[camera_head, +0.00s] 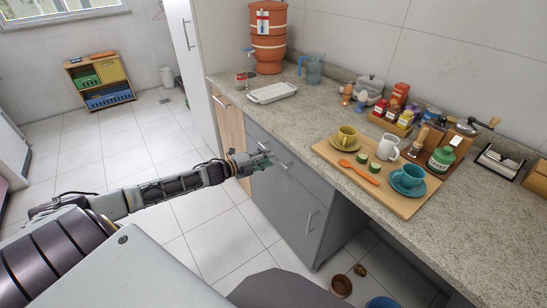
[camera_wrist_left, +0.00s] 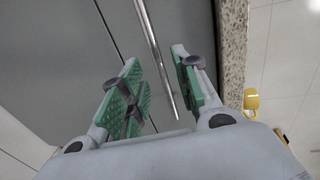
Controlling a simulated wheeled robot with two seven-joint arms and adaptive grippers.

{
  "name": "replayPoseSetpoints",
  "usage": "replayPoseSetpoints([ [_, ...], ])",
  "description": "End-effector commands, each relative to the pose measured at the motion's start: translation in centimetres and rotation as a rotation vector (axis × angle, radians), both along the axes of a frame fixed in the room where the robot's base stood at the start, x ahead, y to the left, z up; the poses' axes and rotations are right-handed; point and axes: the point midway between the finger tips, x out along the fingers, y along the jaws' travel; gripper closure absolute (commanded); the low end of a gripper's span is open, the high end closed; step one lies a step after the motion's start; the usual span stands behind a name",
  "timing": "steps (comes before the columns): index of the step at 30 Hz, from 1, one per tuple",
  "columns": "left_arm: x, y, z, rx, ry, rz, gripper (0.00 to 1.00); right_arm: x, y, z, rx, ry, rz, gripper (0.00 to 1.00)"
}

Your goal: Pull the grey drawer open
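The grey drawer (camera_head: 303,177) is the top front of the grey cabinet under the counter. It looks flush with the cabinet; its front also fills the upper middle of the left wrist view (camera_wrist_left: 188,22). Its metal bar handle (camera_wrist_left: 156,52) runs down between my left gripper's green-padded fingers. My left gripper (camera_wrist_left: 160,88) is open, with a finger on each side of the bar and visible gaps to it. In the head view my left gripper (camera_head: 263,160) is at the drawer front and partly hides the handle. My right gripper is not in view.
The granite counter edge (camera_wrist_left: 232,55) lies close beside one finger. A lower grey door (camera_head: 290,208) with its own handle is below the drawer. A wooden board (camera_head: 400,198) with cups stands on the counter. The tiled floor (camera_head: 215,235) before the cabinet is clear.

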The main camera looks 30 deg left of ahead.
Motion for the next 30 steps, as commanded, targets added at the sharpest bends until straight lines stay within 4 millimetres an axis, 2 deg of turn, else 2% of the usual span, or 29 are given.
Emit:
replayPoseSetpoints([
  [21,2.8,-1.1,-0.6,0.001,0.0,0.001,0.68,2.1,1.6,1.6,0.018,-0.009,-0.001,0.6],
  [30,3.6,-1.5,-0.8,0.001,0.001,0.0,0.68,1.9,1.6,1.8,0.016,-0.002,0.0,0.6],
])
